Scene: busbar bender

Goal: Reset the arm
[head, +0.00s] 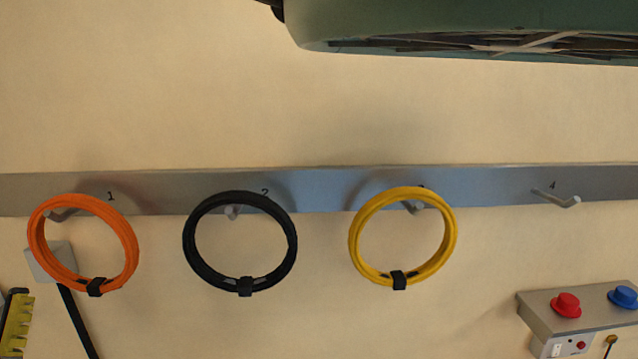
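My gripper and arm do not show in the head view, so how they stand is hidden from me. The view faces a beige wall with a grey metal rail (330,189) running across it. An orange cable coil (128,240) hangs on the hook at number 1. A black cable coil (189,255) hangs on the hook at number 2. A yellow cable coil (450,235) hangs on the third hook, its number partly covered. The hook at number 4 (557,199) is bare.
A green machine housing (400,22) overhangs at the top right. A grey control box (575,310) with a red button (566,305) and a blue button (624,297) is at the lower right. A yellow toothed object (15,325) and a black cable (77,322) are at the lower left.

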